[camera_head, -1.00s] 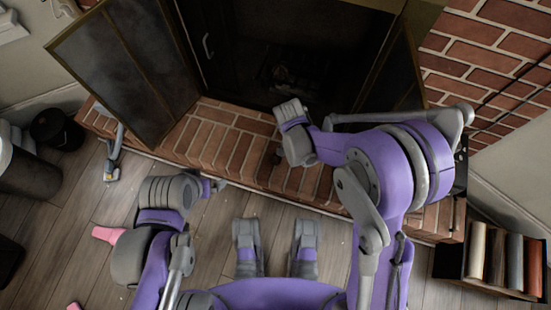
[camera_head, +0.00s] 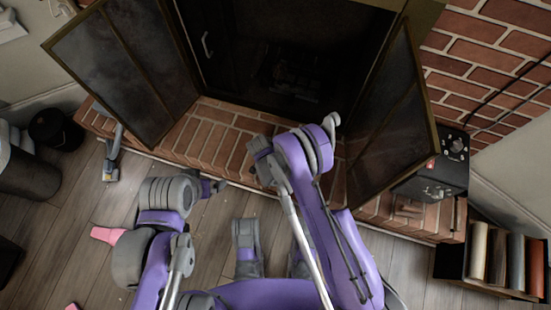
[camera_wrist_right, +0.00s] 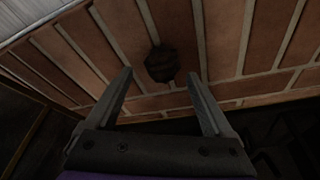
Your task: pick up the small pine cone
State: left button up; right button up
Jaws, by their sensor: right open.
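The small pine cone (camera_wrist_right: 161,64) is dark brown and rounded. It lies on the brick hearth in the right wrist view, between and slightly beyond the fingertips of my right gripper (camera_wrist_right: 159,76). That gripper is open and empty, with a finger to each side of the cone's line. I cannot tell how high the fingers are above the bricks. In the head view my right wrist (camera_head: 262,152) is over the hearth and hides the cone and fingers. My left gripper (camera_head: 212,187) is low near the hearth's front edge; its fingers are too small to read.
The brick hearth (camera_head: 213,137) fronts a dark fireplace with an open left door (camera_head: 125,75) and open right door (camera_head: 390,110). A black box with knobs (camera_head: 443,165) stands right.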

jog(key=x, duration=0.1)
jog(key=b+x, duration=0.1)
jog(key=x, duration=0.3)
jog(key=shift+w+f, duration=0.1)
jog(key=shift+w, duration=0.2)
grip_shut()
